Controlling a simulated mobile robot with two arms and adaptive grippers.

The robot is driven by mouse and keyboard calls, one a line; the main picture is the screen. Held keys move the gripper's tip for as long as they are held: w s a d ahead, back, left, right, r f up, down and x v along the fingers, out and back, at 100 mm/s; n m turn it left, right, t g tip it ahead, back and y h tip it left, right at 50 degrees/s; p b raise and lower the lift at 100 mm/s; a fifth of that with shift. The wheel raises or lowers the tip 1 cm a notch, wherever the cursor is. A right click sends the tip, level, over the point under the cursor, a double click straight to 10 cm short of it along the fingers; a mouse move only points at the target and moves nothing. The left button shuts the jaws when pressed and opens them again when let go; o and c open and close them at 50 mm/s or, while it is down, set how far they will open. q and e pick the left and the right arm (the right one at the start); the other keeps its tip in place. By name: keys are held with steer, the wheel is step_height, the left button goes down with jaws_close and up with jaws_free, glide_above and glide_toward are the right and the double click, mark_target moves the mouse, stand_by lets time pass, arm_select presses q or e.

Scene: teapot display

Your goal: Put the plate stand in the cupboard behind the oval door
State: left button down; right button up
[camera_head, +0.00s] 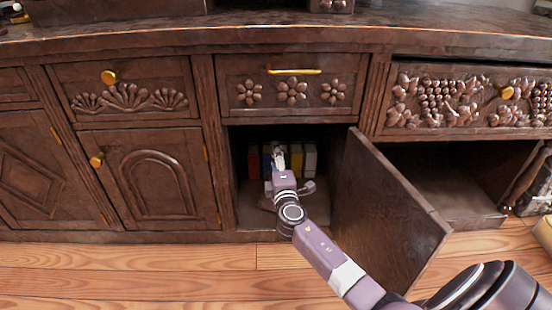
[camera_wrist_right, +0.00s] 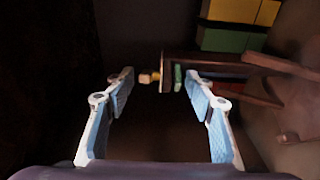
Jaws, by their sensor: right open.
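The cupboard (camera_head: 255,215) under the flower-carved drawer is open, and its door (camera_head: 385,215) is swung out to the right. The door's outer face is hidden, so I cannot tell its shape or carving. My right gripper (camera_head: 280,160) is inside the cupboard; it also shows in the right wrist view (camera_wrist_right: 160,82), open. A dark wooden piece with thin legs, which looks like the plate stand (camera_wrist_right: 208,66), lies just beyond the fingertips. Its small pale knob shows between them. It is not clearly visible in the head view. My left gripper is not in view.
Several coloured books (camera_head: 308,160) stand at the back of the cupboard; they also show in the wrist view (camera_wrist_right: 225,40). The open door stands close to the right of my right arm. An open compartment (camera_head: 445,190) lies further right. The wooden floor (camera_head: 150,265) in front is clear.

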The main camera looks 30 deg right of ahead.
steer(key=shift+r, duration=0.25)
steer(key=p+v, duration=0.3)
steer(key=v, duration=0.9)
steer(key=shift+p, duration=0.35)
steer(key=shift+a, duration=0.1)
